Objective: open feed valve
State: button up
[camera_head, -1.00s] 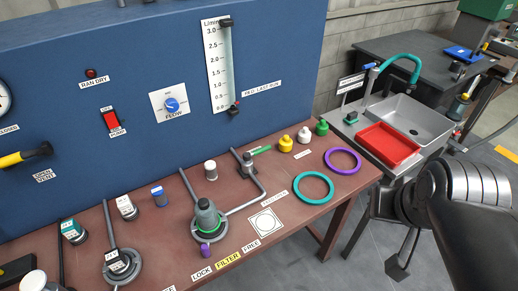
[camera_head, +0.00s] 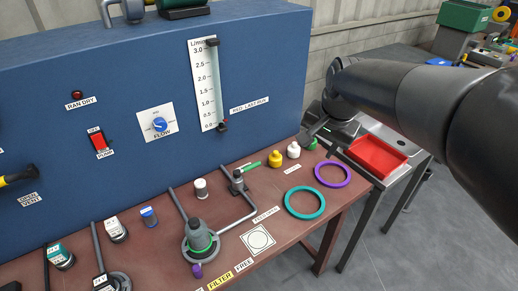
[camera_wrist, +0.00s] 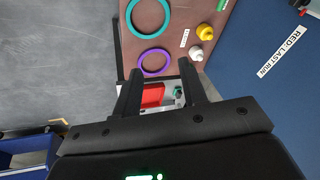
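A small grey pipe valve (camera_head: 237,184) with a green lever (camera_head: 250,165) sits on the pipework at the back of the brown bench, against the blue panel. The lever sticks out to the upper right. My gripper (camera_head: 314,132) hangs at the right end of the panel, by the green-capped bottle, to the right of the valve and apart from it. In the wrist view my gripper (camera_wrist: 162,92) is open with nothing between its fingers.
Yellow (camera_head: 275,160), white (camera_head: 294,150) and green (camera_head: 311,143) bottles stand between valve and gripper. Teal (camera_head: 290,205) and purple (camera_head: 348,181) rings lie in front. A grey filter housing (camera_head: 198,238) stands left of the valve.

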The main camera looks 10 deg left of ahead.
jog(key=w+a+f+m+g, duration=0.1)
jog(key=w+a+f, duration=0.2)
jog(key=w+a, duration=0.15)
jog(key=w+a+f+m, duration=0.1)
jog(key=w+a+f, duration=0.2)
jog(key=w+a, duration=0.15)
jog(key=m+g, duration=0.1)
jog(key=m, duration=0.1)
send_near(252, 165)
jog(key=f, duration=0.5)
jog(key=w+f, duration=0.1)
jog(key=f, duration=0.2)
jog(key=shift+w+a+f, duration=0.1)
jog(key=shift+a+f, duration=0.05)
jog(key=shift+a, duration=0.25)
jog(key=shift+c, duration=0.2)
grip_shut()
